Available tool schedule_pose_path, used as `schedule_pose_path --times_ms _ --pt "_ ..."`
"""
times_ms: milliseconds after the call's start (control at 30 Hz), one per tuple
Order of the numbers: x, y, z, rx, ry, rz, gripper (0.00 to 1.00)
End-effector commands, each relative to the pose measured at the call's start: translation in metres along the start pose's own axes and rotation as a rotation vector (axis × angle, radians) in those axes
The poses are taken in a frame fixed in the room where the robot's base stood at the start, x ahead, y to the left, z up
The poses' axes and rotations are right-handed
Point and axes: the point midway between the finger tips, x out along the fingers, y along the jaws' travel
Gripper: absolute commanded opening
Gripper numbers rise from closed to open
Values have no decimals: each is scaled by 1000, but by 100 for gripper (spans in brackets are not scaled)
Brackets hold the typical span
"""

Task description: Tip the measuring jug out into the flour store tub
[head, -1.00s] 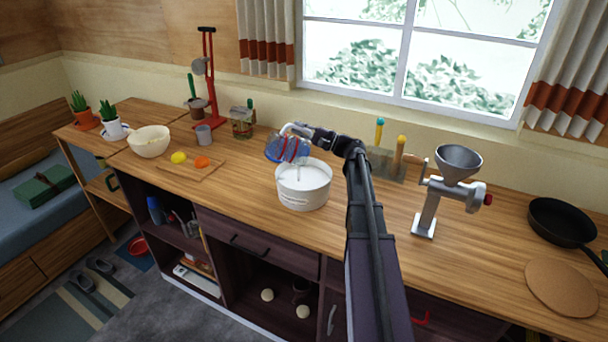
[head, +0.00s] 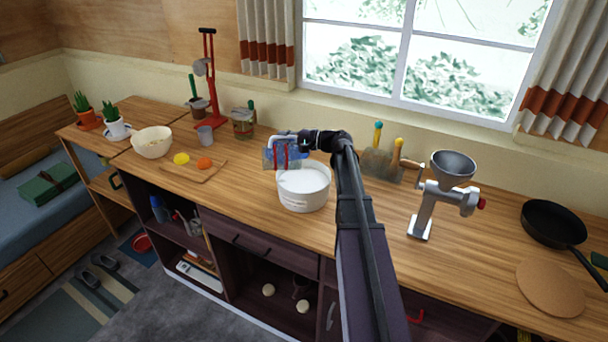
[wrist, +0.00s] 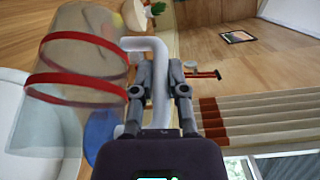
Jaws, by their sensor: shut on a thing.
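The measuring jug (head: 280,158) is clear with red bands and a blue part. It is tipped about onto its side at the back left rim of the tub, its handle uppermost. My gripper (head: 304,141) is shut on the jug's white handle (wrist: 158,82). In the wrist view, the clear jug wall (wrist: 85,65) is left of the fingers. The flour store tub (head: 304,198), white and round, stands open on the counter; its pale rim shows at the left of the wrist view (wrist: 12,80). Its inside looks white. I cannot tell whether anything is left in the jug.
A grain mill (head: 430,200) stands to the right on the wooden counter, with a black pan (head: 553,222) beyond it. Bare counter lies left of the tub.

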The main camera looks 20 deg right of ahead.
Motion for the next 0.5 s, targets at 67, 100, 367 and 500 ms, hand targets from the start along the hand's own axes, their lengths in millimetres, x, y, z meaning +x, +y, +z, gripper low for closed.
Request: schedule_pose_path --times_ms 67,100,367,500 --pt "0 0 0 0 0 -1 0" --pt "0 0 0 1 0 -1 0" --pt "1 0 0 -1 1 4 0" --pt "4 0 2 -9 4 22 0"
